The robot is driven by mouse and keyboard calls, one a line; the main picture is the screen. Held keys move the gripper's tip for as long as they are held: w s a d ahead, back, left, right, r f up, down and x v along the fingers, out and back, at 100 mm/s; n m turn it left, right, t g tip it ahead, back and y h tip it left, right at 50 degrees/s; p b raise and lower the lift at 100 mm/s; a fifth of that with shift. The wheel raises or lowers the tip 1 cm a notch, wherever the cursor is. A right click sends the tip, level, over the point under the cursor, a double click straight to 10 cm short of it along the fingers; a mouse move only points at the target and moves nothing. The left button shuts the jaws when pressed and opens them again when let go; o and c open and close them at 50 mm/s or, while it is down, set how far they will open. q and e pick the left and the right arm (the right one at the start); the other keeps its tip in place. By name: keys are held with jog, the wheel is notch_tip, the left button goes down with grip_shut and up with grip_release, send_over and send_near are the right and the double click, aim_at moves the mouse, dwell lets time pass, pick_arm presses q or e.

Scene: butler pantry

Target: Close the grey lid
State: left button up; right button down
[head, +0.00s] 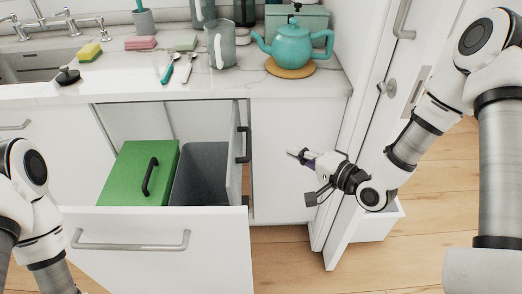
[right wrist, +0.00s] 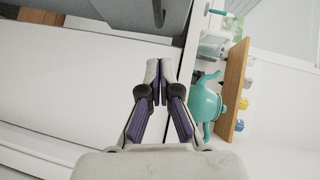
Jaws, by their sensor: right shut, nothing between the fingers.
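The grey lid (head: 236,172) stands raised, nearly edge-on, at the right side of the open grey bin (head: 200,172) in the pulled-out drawer. Its dark handle (head: 244,146) faces right, toward my right gripper. The lid also shows as a grey panel (right wrist: 130,12) at the top of the right wrist view, with its handle (right wrist: 158,12) ahead of the fingers. My right gripper (head: 293,153) is shut and empty, to the right of the lid and apart from it; the fingertips (right wrist: 158,66) meet in the right wrist view. My left gripper is out of view.
A green lid (head: 135,170) lies flat on the bin to the left. The drawer front (head: 150,225) juts out with a bar handle. The counter above holds a teal teapot (head: 290,45) on a wooden mat. An open white door (head: 345,225) stands at the right.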

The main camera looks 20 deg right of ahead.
jog(key=w+a+f, duration=0.2)
jog(key=w+a, duration=0.4)
jog(key=w, duration=0.1)
jog(key=shift+a, duration=0.4)
